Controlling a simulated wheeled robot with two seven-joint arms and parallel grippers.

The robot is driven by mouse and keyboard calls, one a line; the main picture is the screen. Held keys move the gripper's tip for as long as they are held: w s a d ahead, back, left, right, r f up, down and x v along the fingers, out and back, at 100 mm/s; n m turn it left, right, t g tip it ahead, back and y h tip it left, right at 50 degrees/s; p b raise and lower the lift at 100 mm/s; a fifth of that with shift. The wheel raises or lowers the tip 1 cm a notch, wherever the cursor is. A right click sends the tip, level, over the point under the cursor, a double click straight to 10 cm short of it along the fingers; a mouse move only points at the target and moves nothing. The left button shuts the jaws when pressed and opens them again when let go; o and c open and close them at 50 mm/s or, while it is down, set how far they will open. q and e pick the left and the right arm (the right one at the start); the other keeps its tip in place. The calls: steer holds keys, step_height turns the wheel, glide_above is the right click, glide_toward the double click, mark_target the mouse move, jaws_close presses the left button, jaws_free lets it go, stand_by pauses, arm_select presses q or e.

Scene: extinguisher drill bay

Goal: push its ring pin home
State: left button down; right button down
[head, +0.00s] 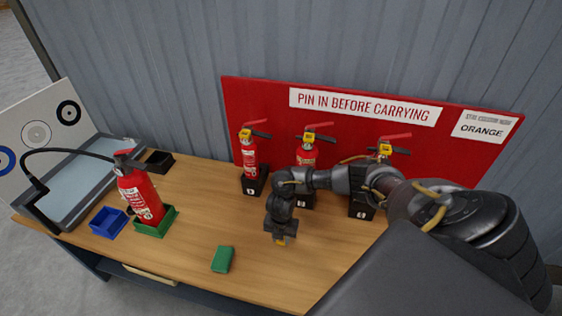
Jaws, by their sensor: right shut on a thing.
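A red fire extinguisher (142,195) stands slightly tilted in a green tray (154,222) at the left of the table, its black hose (70,150) arching left. No yellow part shows at its head; a pin there cannot be made out. Three more red extinguishers stand in black holders by the red board: left (249,157), middle (306,155) and right (386,149), each with a yellow piece at its head. My right gripper (281,239) points down over the middle of the table, shut on a small yellow-orange thing (281,242), mostly hidden. My left gripper is out of view.
A green block (222,259) lies on the wooden table (190,262) near the front. A blue tray (108,222) and a black tray (159,162) flank the green tray. The red board (270,110) reads "PIN IN BEFORE CARRYING"; a white card (484,127) reads "ORANGE". My right arm hides the table's right side.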

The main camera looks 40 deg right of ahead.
steer(key=shift+r, duration=0.4)
steer(key=shift+a, duration=0.15)
steer(key=a+r+m+b, duration=0.1)
steer(key=a, duration=0.1)
steer(key=w+a+r+m, duration=0.1)
steer(key=a, duration=0.2)
steer(key=w+a+r+m+b, duration=0.1)
steer(key=a, duration=0.1)
steer(key=shift+w+a+b, duration=0.15)
steer(key=shift+a+b, duration=0.1)
steer(key=shift+b, duration=0.05)
steer(key=s+a+r+m+b, duration=0.5)
steer(key=s+r+m, duration=0.1)
steer(key=m, duration=0.5)
steer(key=shift+s+a+r, duration=0.2)
steer(key=shift+s+a, duration=0.1)
steer(key=shift+s, duration=0.1)
